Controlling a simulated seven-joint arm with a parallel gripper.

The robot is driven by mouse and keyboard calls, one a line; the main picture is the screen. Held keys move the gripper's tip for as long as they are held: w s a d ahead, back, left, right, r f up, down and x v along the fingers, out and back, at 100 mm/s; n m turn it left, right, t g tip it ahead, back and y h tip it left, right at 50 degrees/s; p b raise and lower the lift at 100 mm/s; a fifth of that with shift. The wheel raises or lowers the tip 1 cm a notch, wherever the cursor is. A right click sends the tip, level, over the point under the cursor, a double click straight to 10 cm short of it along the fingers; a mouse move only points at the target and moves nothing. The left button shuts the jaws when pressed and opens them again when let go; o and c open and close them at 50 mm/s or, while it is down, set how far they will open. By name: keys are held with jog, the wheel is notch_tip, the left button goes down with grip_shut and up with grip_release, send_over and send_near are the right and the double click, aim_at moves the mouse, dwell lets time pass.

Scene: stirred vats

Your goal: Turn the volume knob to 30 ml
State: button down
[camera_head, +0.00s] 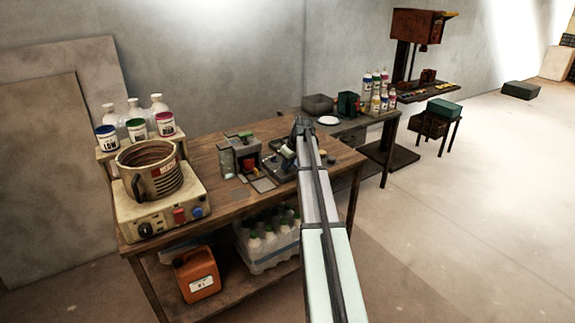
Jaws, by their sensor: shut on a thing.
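My arm reaches in from the lower right to a dark joint above the back of the wooden bench. My gripper (287,160) is small and dark in this view, low over a dark device (270,171) on the bench. It appears shut on the volume knob there. The knob itself is hidden by the gripper, and its scale and setting cannot be read. A grey box-like unit (240,153) with a green top and a red part stands just left of the gripper.
A hotplate (160,215) with a large ringed vat (150,172) stands at the bench's left end, with labelled jars (137,130) behind. Bottles (265,245) and an orange canister (196,274) sit on the lower shelf. A second table (345,128) holds bins and bottles.

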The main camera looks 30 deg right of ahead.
jog(key=m+h, duration=0.1)
jog(key=m, duration=0.2)
jog(key=shift+a+m, duration=0.15)
jog(key=shift+m, duration=0.25)
jog(key=m+h, duration=0.1)
jog(key=m, duration=0.2)
jog(key=shift+a+h, duration=0.1)
jog(key=shift+h, duration=0.3)
jog(key=m+g+h, duration=0.1)
jog(key=m, duration=0.3)
jog(key=shift+w, duration=0.15)
jog(key=shift+a+m+g+h, duration=0.1)
jog(key=shift+m+g+h, duration=0.45)
jog(key=shift+m, duration=1.05)
jog(key=c, duration=1.2)
grip_release()
jog(key=shift+o, duration=0.2)
jog(key=shift+r, duration=0.1)
